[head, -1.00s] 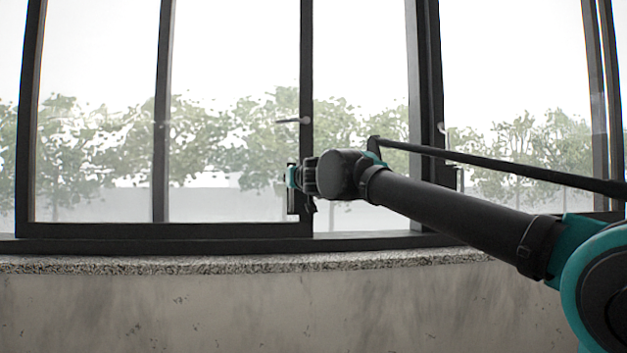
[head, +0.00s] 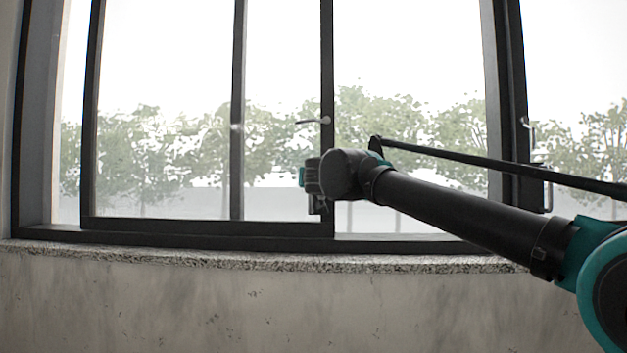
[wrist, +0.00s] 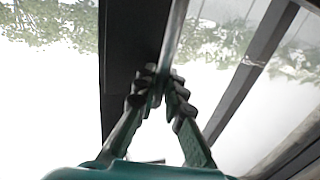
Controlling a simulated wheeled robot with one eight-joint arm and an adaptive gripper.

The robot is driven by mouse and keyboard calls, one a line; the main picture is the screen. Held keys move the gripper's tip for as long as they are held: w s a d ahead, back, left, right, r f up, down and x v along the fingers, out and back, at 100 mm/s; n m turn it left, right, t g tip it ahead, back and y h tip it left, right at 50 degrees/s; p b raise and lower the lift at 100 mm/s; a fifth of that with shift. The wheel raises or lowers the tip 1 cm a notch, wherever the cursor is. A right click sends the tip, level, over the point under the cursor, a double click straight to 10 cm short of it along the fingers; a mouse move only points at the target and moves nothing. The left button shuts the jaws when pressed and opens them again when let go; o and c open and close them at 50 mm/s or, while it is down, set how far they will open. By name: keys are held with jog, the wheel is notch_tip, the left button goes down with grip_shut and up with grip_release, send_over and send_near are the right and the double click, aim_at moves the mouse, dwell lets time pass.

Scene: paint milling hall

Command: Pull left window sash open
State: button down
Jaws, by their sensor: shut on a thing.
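The left window sash (head: 237,160) is a dark-framed glass panel with an upright bar across its middle. Its right stile (head: 327,70) carries a small lever (head: 313,121). My gripper (head: 308,184) is at the lower part of that stile, and my forearm hides part of it. In the wrist view, my gripper's fingers (wrist: 158,92) are closed together around a thin grey upright bar (wrist: 176,35), which looks like the sash's pull handle. The dark stile (wrist: 118,70) is just beside it. The exact grip on the bar is partly hidden by the finger pads.
A strip of space shows between the sash and the left jamb (head: 38,120). A wide bay lies between the sash and the thick mullion (head: 512,90). Another handle (head: 547,188) is by the mullion. A speckled stone sill (head: 250,262) tops the concrete wall (head: 200,310).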

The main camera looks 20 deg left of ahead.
jog(key=c, duration=1.6)
grip_release()
jog(key=v, duration=1.2)
jog(key=shift+d, duration=0.1)
